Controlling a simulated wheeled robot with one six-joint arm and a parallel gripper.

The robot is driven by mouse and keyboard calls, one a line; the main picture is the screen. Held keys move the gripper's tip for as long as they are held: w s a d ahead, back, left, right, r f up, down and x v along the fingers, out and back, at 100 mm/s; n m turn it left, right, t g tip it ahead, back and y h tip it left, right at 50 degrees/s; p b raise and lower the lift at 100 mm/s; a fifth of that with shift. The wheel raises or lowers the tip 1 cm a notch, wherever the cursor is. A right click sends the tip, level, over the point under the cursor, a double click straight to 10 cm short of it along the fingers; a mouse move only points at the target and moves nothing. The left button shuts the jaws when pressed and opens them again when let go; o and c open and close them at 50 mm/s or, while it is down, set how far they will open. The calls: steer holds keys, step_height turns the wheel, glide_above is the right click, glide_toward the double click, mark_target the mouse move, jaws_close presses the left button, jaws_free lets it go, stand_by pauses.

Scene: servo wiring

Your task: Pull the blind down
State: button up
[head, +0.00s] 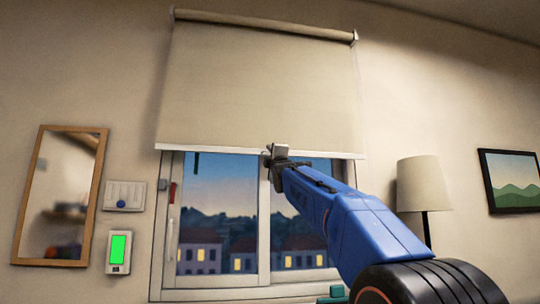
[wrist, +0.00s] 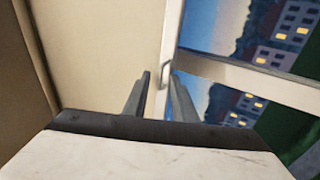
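The cream roller blind (head: 260,80) hangs from its roller over the upper part of the window. Its pale bottom bar (head: 210,149) crosses just above the exposed glass. My gripper (head: 276,155) is at the middle of this bar, where a small light-grey piece shows. In the wrist view the blind (wrist: 90,60) fills the left side and the window the right. My two grey fingers (wrist: 160,85) stand on either side of the bar's edge with a narrow gap. I cannot tell whether they grip it.
The window (head: 220,215) shows dusk houses below the blind. A mirror (head: 62,195), a wall panel (head: 125,195) and a device with a green screen (head: 118,250) are at left. A lamp (head: 423,185) and a framed picture (head: 512,180) are at right.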

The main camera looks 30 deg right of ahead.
steer(key=shift+c, duration=0.4)
jaws_close()
stand_by(1.0)
